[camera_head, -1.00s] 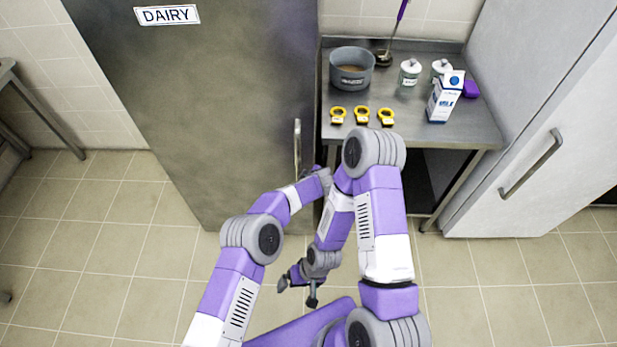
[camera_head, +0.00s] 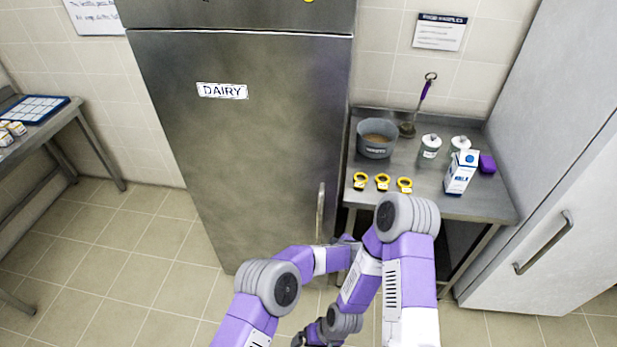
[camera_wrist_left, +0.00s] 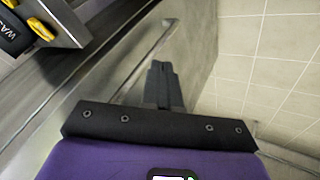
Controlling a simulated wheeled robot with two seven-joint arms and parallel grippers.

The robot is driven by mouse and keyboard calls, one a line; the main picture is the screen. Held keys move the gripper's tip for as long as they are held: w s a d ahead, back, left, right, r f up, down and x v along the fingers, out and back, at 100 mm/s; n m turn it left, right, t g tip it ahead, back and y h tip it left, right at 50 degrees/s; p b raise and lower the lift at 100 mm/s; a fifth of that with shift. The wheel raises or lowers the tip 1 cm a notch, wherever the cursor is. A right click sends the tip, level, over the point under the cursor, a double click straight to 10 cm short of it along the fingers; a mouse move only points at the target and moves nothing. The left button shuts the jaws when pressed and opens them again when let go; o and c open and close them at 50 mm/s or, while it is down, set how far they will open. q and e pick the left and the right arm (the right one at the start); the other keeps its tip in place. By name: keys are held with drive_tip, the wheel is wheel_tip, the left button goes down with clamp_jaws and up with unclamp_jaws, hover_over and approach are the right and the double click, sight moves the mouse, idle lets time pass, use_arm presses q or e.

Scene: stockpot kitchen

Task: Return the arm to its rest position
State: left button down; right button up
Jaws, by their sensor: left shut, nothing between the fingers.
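My left arm comes in from the left in the head view, and its hand is mostly hidden behind my right arm, near the lower front of the DAIRY fridge (camera_head: 225,150). In the left wrist view my left gripper (camera_wrist_left: 163,70) is shut and empty. Its fingers appear close beside a long metal handle (camera_wrist_left: 142,62); I cannot tell whether they touch. The fridge's upright door handle (camera_head: 320,212) shows in the head view, and the door looks shut. My right gripper (camera_head: 318,335) hangs low at the bottom edge of the head view, partly cut off.
A steel table (camera_head: 440,198) right of the fridge holds a grey pot (camera_head: 375,146), a ladle (camera_head: 420,105), two lidded jars, a milk carton (camera_head: 461,172), a purple block (camera_head: 487,164) and three yellow-ringed items. A white cabinet (camera_head: 560,200) stands right. Floor at left is clear.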

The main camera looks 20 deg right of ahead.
use_arm(q)
drive_tip(key=s+a+f+m+b, duration=0.15)
drive_tip(key=a+f, duration=0.25)
drive_tip(key=a, duration=0.4)
drive_tip(key=a+f+m+g+b, duration=0.1)
drive_tip(key=a+f+b, duration=0.15)
drive_tip(key=a, duration=0.45)
drive_tip(key=s+a+f+m+b, duration=0.1)
drive_tip(key=a+f, duration=0.3)
drive_tip(key=a, duration=0.4)
drive_tip(key=s+a+f+g+h+b, duration=0.1)
drive_tip(key=s+a+g, duration=0.1)
drive_tip(key=s+a, duration=0.2)
drive_tip(key=s+a+f+g+h+b, duration=0.1)
drive_tip(key=s+a, duration=0.3)
drive_tip(key=s, duration=0.7)
drive_tip(key=s+a+f+m+g+h+b, duration=0.1)
drive_tip(key=s+a+g, duration=0.1)
drive_tip(key=s+a, duration=0.2)
drive_tip(key=s, duration=0.3)
drive_tip(key=shift+s+f+g, duration=0.2)
drive_tip(key=shift+s+g, duration=0.2)
drive_tip(key=shift+a, duration=0.1)
